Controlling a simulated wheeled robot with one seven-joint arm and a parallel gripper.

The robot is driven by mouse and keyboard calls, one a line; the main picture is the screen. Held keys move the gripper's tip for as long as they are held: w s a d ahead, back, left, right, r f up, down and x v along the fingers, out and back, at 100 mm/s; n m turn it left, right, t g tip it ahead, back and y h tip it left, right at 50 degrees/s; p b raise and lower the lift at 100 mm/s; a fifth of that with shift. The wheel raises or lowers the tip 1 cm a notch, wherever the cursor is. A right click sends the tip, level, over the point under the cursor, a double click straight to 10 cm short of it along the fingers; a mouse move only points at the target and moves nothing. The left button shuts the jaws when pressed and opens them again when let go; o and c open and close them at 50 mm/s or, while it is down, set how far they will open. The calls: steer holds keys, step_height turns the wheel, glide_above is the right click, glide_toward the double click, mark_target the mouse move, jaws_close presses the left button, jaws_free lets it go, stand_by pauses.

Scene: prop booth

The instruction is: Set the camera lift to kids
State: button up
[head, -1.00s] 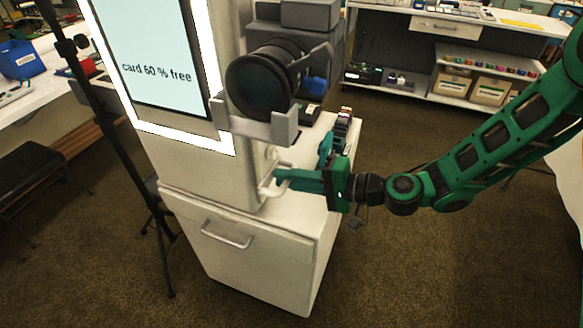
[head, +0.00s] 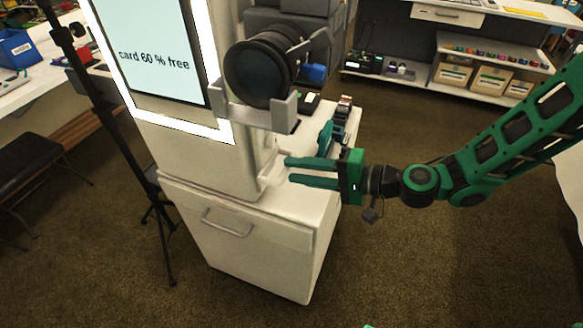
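The camera (head: 262,72), with a large dark lens, sits in a grey bracket (head: 262,114) on the side of the white booth (head: 190,160). Below the bracket is a pale handle (head: 270,172) on the booth's side, partly hard to make out against the white. My green gripper (head: 288,170) is just right of this handle. Its two fingers are apart with nothing seen between them. The fingertips look close to the handle, but I cannot tell whether they touch it. No lift marking for kids is readable.
The booth's screen (head: 155,45) reads "card 60 % free". A white cabinet (head: 245,250) with a drawer handle is under the booth, with small items on its top behind my gripper. A black stand (head: 115,130) is at left. Shelves (head: 450,70) stand behind; carpet at right is clear.

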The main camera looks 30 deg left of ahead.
steer(key=v, duration=0.7)
steer(key=shift+d, duration=0.4)
steer(key=w+d+f+t+h, duration=0.15)
steer(key=d+h, duration=0.45)
steer(key=d, duration=0.9)
steer(key=w+d+f+t+h, duration=0.15)
steer(key=d+h, duration=0.35)
steer(key=d, duration=1.1)
steer(key=s+d+r+m+h, duration=0.2)
steer(key=s+d, duration=0.2)
steer(key=d, duration=0.4)
steer(key=s+d+r+m+h, duration=0.1)
steer(key=s+d+r+h, duration=0.15)
steer(key=d, duration=0.45)
steer(key=s+d+r+m+g, duration=0.1)
steer(key=s+d+r+m, duration=0.3)
steer(key=s+d, duration=0.3)
steer(key=s, duration=0.4)
steer(key=shift+s+d+r+g, duration=0.2)
steer(key=shift+d+r+g, duration=0.05)
steer(key=shift+d+g, duration=0.1)
